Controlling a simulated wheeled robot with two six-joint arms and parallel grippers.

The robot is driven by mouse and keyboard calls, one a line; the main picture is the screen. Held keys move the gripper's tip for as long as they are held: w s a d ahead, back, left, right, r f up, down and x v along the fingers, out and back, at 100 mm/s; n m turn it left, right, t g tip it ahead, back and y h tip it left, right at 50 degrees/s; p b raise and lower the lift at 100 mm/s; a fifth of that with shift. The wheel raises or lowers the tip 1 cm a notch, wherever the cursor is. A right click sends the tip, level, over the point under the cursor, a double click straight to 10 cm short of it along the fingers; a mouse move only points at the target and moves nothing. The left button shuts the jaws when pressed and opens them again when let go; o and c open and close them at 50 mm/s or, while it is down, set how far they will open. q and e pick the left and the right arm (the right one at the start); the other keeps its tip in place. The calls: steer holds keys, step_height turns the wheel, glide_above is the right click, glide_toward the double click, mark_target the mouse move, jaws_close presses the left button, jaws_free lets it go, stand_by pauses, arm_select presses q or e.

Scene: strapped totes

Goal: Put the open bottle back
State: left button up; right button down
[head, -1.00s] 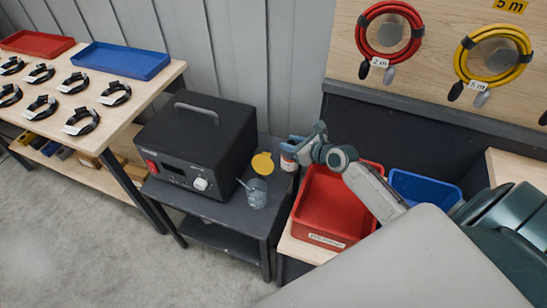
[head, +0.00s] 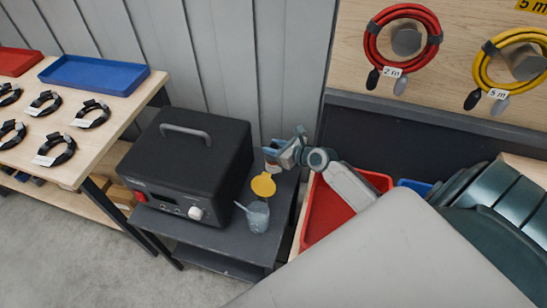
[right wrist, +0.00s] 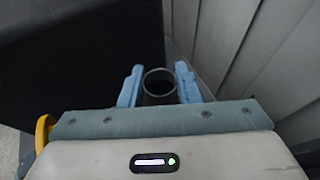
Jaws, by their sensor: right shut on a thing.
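My right gripper (head: 274,155) is shut on the open bottle (head: 270,165), a small pale bottle with an orange-red band. In the right wrist view its round open mouth (right wrist: 159,83) shows dark between the two blue fingertips (right wrist: 158,88). In the head view the gripper holds the bottle over the back right of the small dark table (head: 225,245). The gripper hides part of the bottle, and I cannot tell whether its base touches the table. My left gripper is not in view.
A black box device (head: 190,155) stands close left of the bottle. A yellow disc (head: 263,185) and a clear cup with a stick (head: 257,217) are in front. A red bin (head: 325,212) is to the right. A grey panelled wall (head: 245,60) is behind.

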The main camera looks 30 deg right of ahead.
steer(key=f, duration=0.2)
steer(key=f+b, duration=0.1)
steer(key=shift+w+f, duration=0.25)
steer(key=shift+f, duration=0.45)
steer(key=shift+s, duration=0.1)
steer(key=shift+f, duration=0.2)
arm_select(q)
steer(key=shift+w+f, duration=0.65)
arm_select(e)
steer(key=c, duration=1.1)
jaws_free()
steer(key=shift+r, duration=0.1)
steer(key=shift+s+d+r, duration=0.1)
steer(key=shift+s+r, duration=0.05)
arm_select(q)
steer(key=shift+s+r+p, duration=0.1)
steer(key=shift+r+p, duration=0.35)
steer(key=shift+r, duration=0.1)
arm_select(e)
steer(key=v, duration=1.1)
steer(key=shift+s+r, duration=0.25)
